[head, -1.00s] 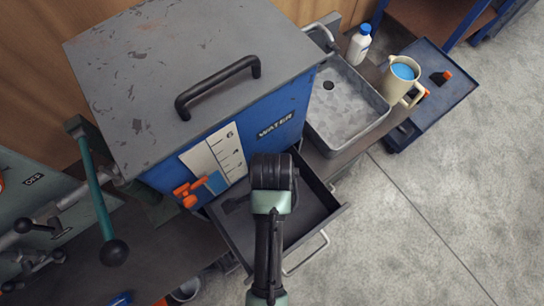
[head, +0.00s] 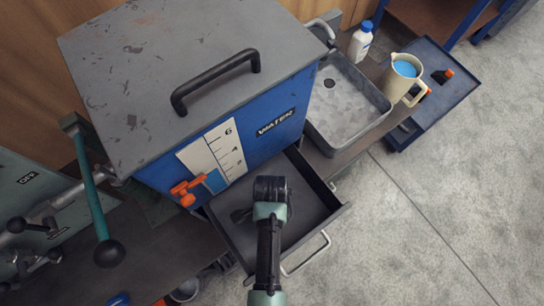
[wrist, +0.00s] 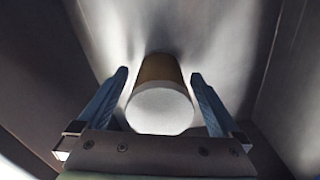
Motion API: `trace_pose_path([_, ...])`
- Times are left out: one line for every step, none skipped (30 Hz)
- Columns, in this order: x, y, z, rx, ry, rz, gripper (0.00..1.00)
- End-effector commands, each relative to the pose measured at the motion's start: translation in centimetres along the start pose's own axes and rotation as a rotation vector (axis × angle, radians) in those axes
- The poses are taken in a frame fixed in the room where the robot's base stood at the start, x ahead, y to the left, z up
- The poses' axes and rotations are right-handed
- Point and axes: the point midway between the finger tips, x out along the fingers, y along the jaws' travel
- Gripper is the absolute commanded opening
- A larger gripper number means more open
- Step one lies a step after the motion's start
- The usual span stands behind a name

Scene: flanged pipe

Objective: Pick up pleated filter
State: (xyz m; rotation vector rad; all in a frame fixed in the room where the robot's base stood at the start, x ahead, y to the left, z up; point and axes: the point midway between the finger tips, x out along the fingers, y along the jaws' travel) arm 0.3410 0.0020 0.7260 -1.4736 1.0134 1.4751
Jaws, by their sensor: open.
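In the wrist view a cylinder with a pale round end and a brown side, which looks like the pleated filter (wrist: 160,108), lies between my two blue-grey fingers. My gripper (wrist: 158,78) is open, with one finger on each side of the filter and a narrow gap visible on both sides. In the head view my wrist and arm (head: 270,190) reach over the open drawer (head: 318,208) and block the view of the filter and of my fingertips there. Pleats cannot be made out.
The drawer's walls surround my gripper closely. The blue water tank (head: 262,148) with its orange valve (head: 187,190) stands just behind. A metal sink (head: 343,98), a white bottle (head: 361,42) and a beige jug (head: 400,82) are to the right. Open floor lies at the lower right.

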Motion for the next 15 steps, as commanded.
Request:
trace_pose_path([0.50, 0.00, -0.01, 0.001, 0.000, 0.000, 1.00])
trace_pose_path([0.64, -0.02, -0.03, 0.001, 0.000, -0.001, 1.00])
trace_pose_path([0.75, -0.03, -0.03, 0.001, 0.000, -0.001, 1.00])
trace_pose_path([0.80, -0.03, -0.03, 0.001, 0.000, -0.001, 1.00])
trace_pose_path([0.82, -0.03, -0.03, 0.001, 0.000, -0.001, 1.00])
trace_pose_path([0.81, -0.03, -0.03, 0.001, 0.000, -0.001, 1.00])
trace_pose_path([0.79, -0.03, -0.03, 0.001, 0.000, -0.001, 1.00])
trace_pose_path([0.79, -0.03, -0.03, 0.001, 0.000, -0.001, 1.00])
trace_pose_path([0.78, -0.03, -0.03, 0.001, 0.000, -0.001, 1.00])
trace_pose_path([0.78, -0.03, -0.03, 0.001, 0.000, -0.001, 0.98])
trace_pose_path([0.77, -0.03, -0.03, 0.001, 0.000, -0.001, 0.93])
trace_pose_path([0.77, -0.02, -0.03, 0.001, 0.000, -0.001, 0.86])
trace_pose_path([0.77, -0.02, -0.04, 0.001, 0.000, -0.001, 0.80])
trace_pose_path([0.76, -0.02, -0.03, 0.001, 0.000, -0.001, 0.75])
trace_pose_path([0.76, -0.02, -0.03, 0.001, 0.000, -0.001, 0.68])
